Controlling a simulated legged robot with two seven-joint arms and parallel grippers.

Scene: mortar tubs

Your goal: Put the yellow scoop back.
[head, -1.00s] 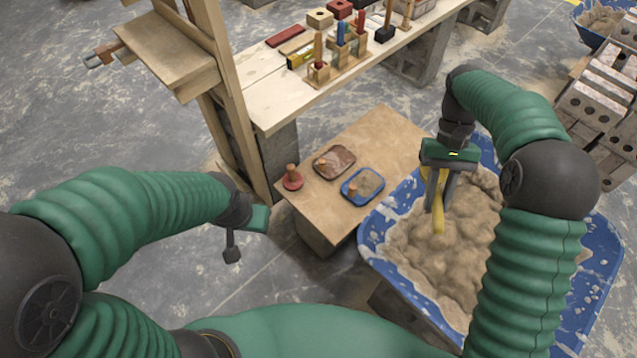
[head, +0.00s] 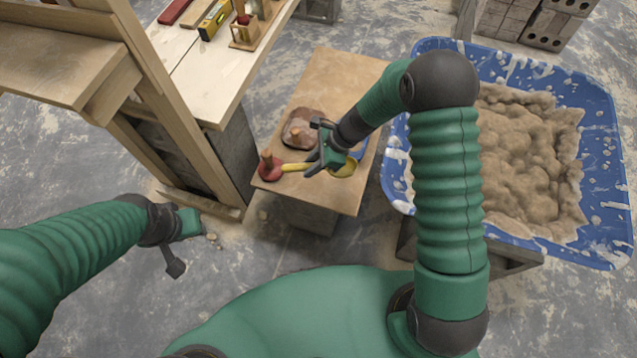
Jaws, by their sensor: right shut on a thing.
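The yellow scoop (head: 345,169) is in my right gripper (head: 314,162), which is shut on its handle above the low wooden table (head: 335,85). Its bowl points right and its handle points left, toward a red round tool with a wooden knob (head: 269,168). I cannot tell whether the scoop touches anything below. A blue tray (head: 361,148) is mostly hidden behind my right gripper and the scoop. My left gripper (head: 178,248) hangs over the floor at the left, away from the scoop; its jaw opening is unclear.
A reddish-brown tray (head: 303,126) with a wooden-handled tool lies on the low table. A blue tub (head: 400,190) of mortar (head: 525,150) stands at the right. A workbench (head: 215,85) holds a level (head: 215,20) and a tool rack. Grey floor is open at the lower left.

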